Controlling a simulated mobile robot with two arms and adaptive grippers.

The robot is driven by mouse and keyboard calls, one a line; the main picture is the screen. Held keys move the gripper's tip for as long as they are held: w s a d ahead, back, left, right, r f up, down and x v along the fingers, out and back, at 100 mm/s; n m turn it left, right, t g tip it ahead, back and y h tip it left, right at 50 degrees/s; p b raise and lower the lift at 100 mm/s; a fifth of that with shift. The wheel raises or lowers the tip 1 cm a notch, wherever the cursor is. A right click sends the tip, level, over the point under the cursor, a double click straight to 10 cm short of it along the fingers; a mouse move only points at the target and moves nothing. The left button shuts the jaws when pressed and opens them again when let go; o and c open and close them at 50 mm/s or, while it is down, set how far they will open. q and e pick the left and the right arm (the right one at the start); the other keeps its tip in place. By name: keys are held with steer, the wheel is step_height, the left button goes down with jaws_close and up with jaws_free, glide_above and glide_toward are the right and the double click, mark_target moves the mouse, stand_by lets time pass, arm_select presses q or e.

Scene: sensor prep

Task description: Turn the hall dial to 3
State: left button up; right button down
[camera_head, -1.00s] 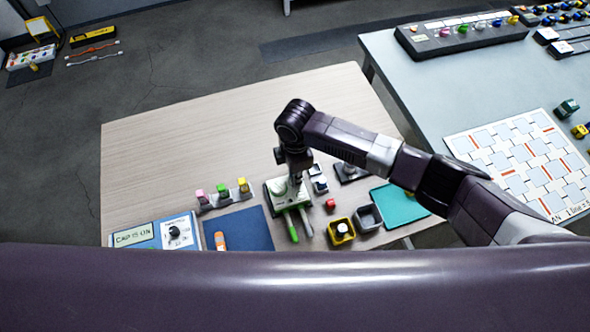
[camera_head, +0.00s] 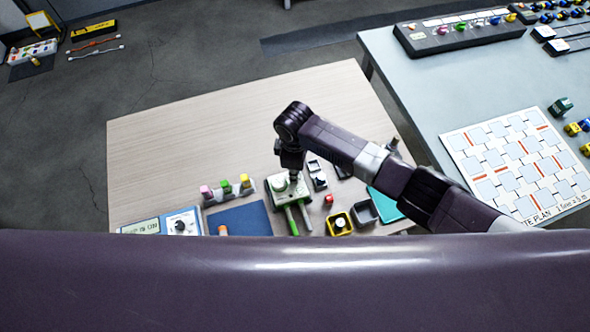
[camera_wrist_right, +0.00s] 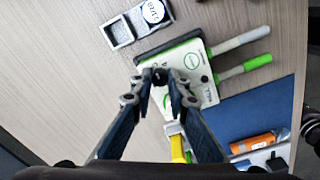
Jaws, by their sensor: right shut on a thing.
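A panel with a white dial face and a black knob (camera_head: 180,226) lies at the near left of the wooden table in the head view. Its lower part is hidden, and its setting is too small to read. A green-edged white device (camera_head: 303,190) with one green and one grey handle stands right of it. My right gripper (camera_wrist_right: 160,78) is over this device, its fingertips closed around a small black knob (camera_wrist_right: 160,73) on the white plate; the device's labels are not clearly legible. My left gripper is not in view.
A blue mat (camera_head: 240,219) and a rack of coloured blocks (camera_head: 226,192) lie between panel and device. The table's far part is clear.

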steer(key=c, duration=2.1)
jaws_free()
step_height(320, 180, up, 12)
steer(key=shift+s, duration=0.15)
